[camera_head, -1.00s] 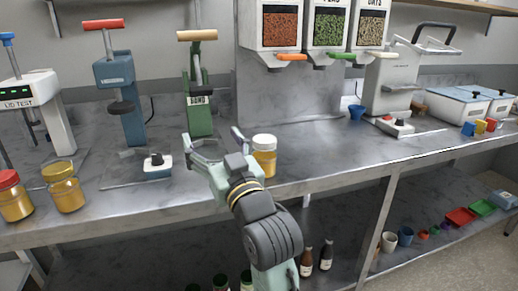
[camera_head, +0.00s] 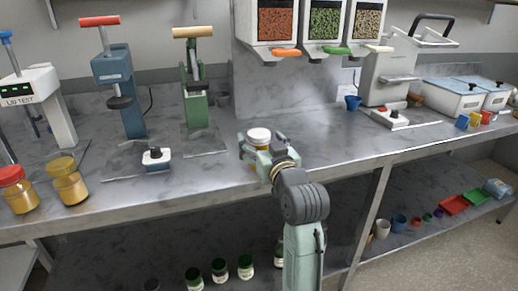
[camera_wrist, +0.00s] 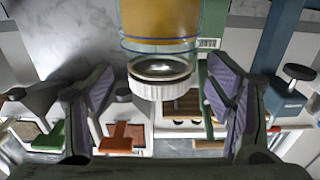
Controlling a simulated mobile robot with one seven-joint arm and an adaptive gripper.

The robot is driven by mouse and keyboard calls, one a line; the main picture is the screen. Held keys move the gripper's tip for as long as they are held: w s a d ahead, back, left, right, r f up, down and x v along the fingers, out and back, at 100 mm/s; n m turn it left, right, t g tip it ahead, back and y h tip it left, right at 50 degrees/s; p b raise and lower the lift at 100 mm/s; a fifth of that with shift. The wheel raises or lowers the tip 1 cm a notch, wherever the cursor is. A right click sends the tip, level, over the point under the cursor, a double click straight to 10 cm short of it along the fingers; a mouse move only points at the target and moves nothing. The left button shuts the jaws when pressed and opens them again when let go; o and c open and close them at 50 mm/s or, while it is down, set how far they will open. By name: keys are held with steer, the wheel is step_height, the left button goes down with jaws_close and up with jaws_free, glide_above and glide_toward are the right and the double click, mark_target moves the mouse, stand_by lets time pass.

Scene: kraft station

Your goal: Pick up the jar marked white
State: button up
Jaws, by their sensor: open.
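The jar with the white lid (camera_head: 258,137) and amber contents stands on the worktop near its front edge, right of the green press. It also shows in the wrist view (camera_wrist: 160,75), upside down at top centre. My gripper (camera_head: 262,147) is open at the jar, one finger to each side of it in the head view. In the wrist view the two purple-padded fingers (camera_wrist: 158,88) stand apart, with the white lid in the gap between them and space on both sides. My gripper hides the jar's lower part in the head view. I see no firm contact.
A red-lidded jar (camera_head: 15,190) and a yellow-lidded jar (camera_head: 67,182) stand at the left front. A small switch box (camera_head: 156,158) lies left of my gripper. The green press (camera_head: 194,95) and dispensers (camera_head: 322,22) stand behind.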

steer(key=shift+x, duration=1.05)
steer(key=c, duration=1.6)
steer(key=shift+c, duration=0.4)
steer(key=shift+r, duration=0.2)
